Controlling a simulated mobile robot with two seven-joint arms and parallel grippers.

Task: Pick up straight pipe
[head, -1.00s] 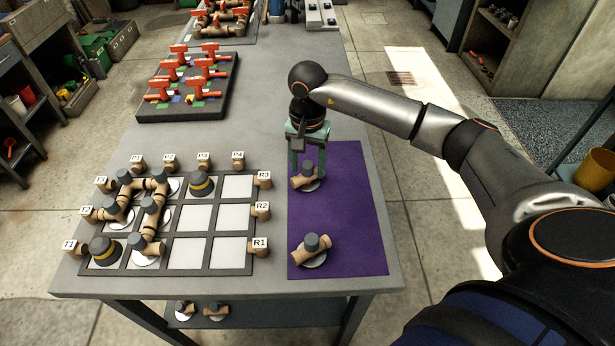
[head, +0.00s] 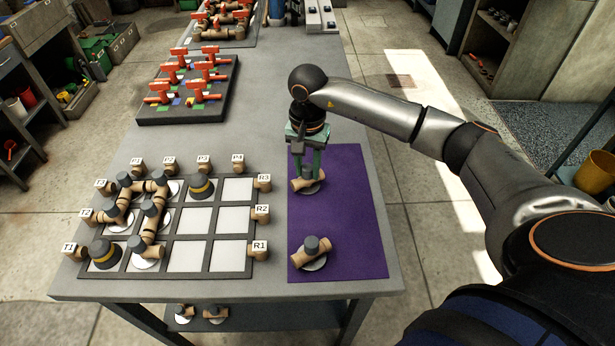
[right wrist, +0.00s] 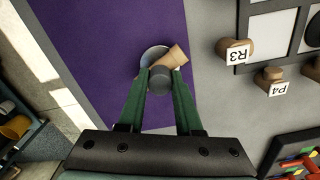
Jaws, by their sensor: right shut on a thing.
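A tan straight pipe (head: 299,185) with a grey knob on top sits on a white disc at the far left of the purple mat (head: 352,215). My right gripper (head: 308,174) points down over it, its green fingers shut on the grey knob. The right wrist view shows the knob (right wrist: 160,80) between the fingertips and the tan pipe body (right wrist: 177,55) beyond it, with part of the disc showing. A second, similar pipe (head: 312,250) lies on a disc nearer the mat's front edge, clear of the gripper. My left gripper is not in view.
A dark grid board (head: 209,242) with pipe pieces in its left cells and labelled fittings around it stands left of the mat. A board with red-handled valves (head: 187,115) is farther back. The grey table is bare between them.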

